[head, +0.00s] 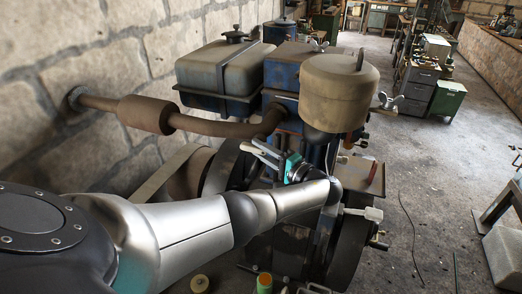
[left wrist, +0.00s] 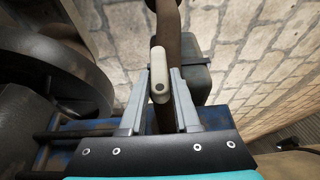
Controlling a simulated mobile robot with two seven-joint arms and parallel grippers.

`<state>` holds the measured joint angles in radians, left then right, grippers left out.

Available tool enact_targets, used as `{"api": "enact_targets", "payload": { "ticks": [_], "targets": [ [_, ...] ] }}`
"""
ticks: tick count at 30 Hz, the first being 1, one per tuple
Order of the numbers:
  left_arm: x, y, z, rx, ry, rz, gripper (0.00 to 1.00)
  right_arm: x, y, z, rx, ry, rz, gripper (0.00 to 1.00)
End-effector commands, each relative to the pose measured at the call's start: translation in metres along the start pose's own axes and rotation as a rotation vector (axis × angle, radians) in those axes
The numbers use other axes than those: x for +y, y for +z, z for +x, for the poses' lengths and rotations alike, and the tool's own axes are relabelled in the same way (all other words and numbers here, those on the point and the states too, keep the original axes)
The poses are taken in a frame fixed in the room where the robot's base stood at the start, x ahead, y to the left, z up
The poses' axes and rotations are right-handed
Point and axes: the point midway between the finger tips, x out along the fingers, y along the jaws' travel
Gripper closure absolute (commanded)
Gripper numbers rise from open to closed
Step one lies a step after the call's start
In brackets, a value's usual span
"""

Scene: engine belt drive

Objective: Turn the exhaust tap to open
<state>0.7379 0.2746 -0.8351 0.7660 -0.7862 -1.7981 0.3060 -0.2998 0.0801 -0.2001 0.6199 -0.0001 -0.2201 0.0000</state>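A brown exhaust pipe (head: 215,126) runs from the stone wall through a thick muffler (head: 145,114) to the engine (head: 292,235). In the left wrist view, a cream, rounded tap handle (left wrist: 158,76) stands in front of the brown pipe (left wrist: 168,28). My left gripper (head: 256,149) is below the pipe, by the engine's side. In the left wrist view its two fingers (left wrist: 158,88) are apart, one on each side of the handle, with narrow gaps showing. My right gripper is not in view.
A dusty tank (head: 220,70) and a round beige canister (head: 340,88) sit above the gripper. A dark wheel (left wrist: 45,75) is close at left in the wrist view. A red handle (head: 372,172) sits on the engine's right. Open floor (head: 425,165) lies beyond.

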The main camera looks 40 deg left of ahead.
Motion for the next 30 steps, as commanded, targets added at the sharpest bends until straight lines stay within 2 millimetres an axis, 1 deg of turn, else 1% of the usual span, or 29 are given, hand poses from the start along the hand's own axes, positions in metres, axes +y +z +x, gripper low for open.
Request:
{"api": "enact_targets", "payload": {
  "ticks": [1, 6, 13, 17, 20, 30],
  "targets": [
    [0.0, 0.0, 0.0, -0.001, 0.0, 0.0, 0.63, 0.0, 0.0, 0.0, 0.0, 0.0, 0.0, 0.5],
    [0.0, 0.0, 0.0, -0.001, 0.0, -0.001, 0.45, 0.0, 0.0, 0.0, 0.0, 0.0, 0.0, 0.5],
    [0.0, 0.0, 0.0, 0.0, 0.001, -0.001, 0.45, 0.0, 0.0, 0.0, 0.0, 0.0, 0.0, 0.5],
    [0.001, -0.001, -0.009, 0.002, 0.003, -0.002, 0.45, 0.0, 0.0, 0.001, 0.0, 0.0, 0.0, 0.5],
    [0.001, -0.001, -0.025, 0.003, 0.004, -0.003, 0.45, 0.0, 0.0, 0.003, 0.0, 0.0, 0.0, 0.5],
    [0.003, -0.001, -0.107, 0.002, 0.005, -0.002, 0.45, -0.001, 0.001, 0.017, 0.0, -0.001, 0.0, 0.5]
  ]
}}
